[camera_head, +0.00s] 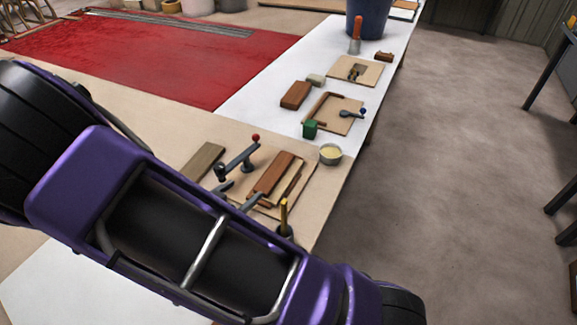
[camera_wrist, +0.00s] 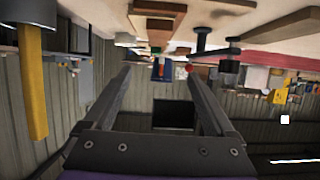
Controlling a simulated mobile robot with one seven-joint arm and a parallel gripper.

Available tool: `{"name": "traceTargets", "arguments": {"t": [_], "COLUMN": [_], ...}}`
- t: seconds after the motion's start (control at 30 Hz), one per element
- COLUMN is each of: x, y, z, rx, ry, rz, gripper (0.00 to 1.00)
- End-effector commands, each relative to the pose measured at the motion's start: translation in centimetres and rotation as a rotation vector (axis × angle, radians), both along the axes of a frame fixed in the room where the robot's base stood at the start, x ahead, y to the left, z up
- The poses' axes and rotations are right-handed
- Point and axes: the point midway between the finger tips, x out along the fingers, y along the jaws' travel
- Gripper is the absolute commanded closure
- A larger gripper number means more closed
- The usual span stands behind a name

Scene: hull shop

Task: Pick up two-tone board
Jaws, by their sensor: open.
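The two-tone board (camera_head: 274,174), reddish brown with a paler strip along its right side, lies in the head view on a thin tan panel (camera_head: 300,193) near the table's right edge. My arm passes in front of the panel's near side. In the wrist view, which looks upside down, brown wood (camera_wrist: 160,8) shows at the top; I cannot tell for certain whether it is this board. My gripper (camera_wrist: 160,76) is open, with nothing between its fingers, and apart from the wood.
A clamp with a red knob (camera_head: 240,158) and a grey-brown board (camera_head: 203,162) are left of the two-tone board. A yellow-handled tool (camera_head: 284,213) stands close in front, and a round tin (camera_head: 330,154) behind right. Open floor (camera_head: 440,190) lies right of the table.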

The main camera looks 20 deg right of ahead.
Motion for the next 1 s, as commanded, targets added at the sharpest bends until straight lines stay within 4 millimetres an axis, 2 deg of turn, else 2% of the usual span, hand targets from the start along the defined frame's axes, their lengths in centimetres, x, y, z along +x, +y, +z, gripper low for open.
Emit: {"name": "traceTargets", "arguments": {"t": [0.07,0.17,0.6,0.87,1.0], "x": [-0.2,0.7,6.5,7.7,9.0], "y": [-0.6,-1.6,-7.4,-8.6,-10.0], "z": [-0.6,-1.3,-4.7,-5.4,-6.6], "rx": [-0.006,-0.007,-0.006,-0.005,-0.007], "ry": [0.009,0.012,0.009,0.009,0.01], "rz": [-0.002,-0.003,-0.002,-0.001,-0.003], "gripper": [0.1,0.1,0.1,0.1,0.1]}}
